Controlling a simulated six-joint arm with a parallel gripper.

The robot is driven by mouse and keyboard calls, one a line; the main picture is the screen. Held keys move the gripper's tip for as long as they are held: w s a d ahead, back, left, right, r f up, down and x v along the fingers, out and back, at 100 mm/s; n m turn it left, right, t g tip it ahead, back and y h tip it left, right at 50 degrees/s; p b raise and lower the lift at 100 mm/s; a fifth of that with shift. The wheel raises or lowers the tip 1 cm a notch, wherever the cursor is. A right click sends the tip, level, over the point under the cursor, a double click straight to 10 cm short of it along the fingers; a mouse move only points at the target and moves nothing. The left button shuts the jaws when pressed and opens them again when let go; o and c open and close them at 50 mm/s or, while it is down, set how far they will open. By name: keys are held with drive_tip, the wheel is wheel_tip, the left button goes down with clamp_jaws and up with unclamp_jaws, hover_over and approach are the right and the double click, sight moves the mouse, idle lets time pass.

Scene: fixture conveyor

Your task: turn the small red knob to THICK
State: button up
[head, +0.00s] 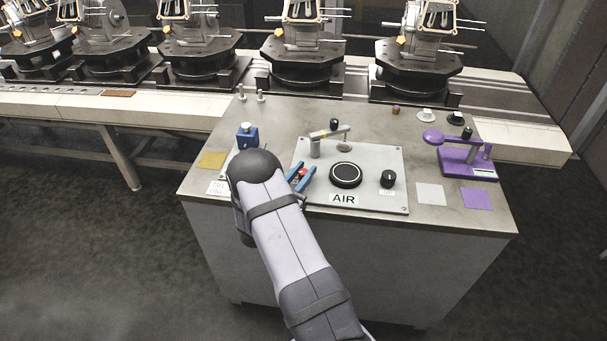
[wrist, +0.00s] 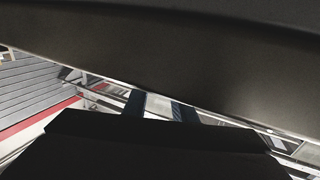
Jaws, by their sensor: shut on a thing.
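The small red knob (head: 303,171) shows as a bit of red between the blue fingers of my gripper (head: 300,177) in the head view. It sits at the left part of the light grey panel (head: 385,158) marked AIR. My gripper is shut on the knob, and my wrist covers the panel area to its left. The knob's pointer and any THICK mark cannot be made out. In the wrist view, dark shapes fill most of the picture; the gripper's fingers (wrist: 159,107) show only in part and the knob is not seen.
A black round dial (head: 345,174) and a black knob (head: 388,179) stand right of my gripper, with a small lamp-like arm (head: 316,146) behind. A blue bottle (head: 247,137) is close on the left. A purple device (head: 467,160) stands at right. Conveyor fixtures (head: 302,62) line the back.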

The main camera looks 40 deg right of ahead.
drive_tip(key=m+g+b, duration=0.1)
drive_tip(key=m+g+h+b, duration=0.1)
drive_tip(key=g, duration=0.1)
drive_tip(key=m+g+b, duration=0.1)
drive_tip(key=b, duration=0.1)
drive_tip(key=shift+w+f+g, duration=0.1)
drive_tip(key=shift+f+g, duration=0.15)
drive_tip(key=shift+g, duration=0.15)
drive_tip(key=shift+r+m+g+h+b, duration=0.15)
drive_tip(key=shift+m+g+h+b, duration=0.15)
drive_tip(key=shift+m+g+b, duration=0.85)
drive_tip(key=shift+r+g, duration=0.1)
drive_tip(key=shift+g, duration=0.25)
drive_tip(key=o, duration=1)
drive_tip(key=shift+o, duration=0.2)
drive_tip(key=shift+a, duration=0.1)
drive_tip(key=shift+a+b, duration=0.75)
drive_tip(key=shift+a, duration=2.85)
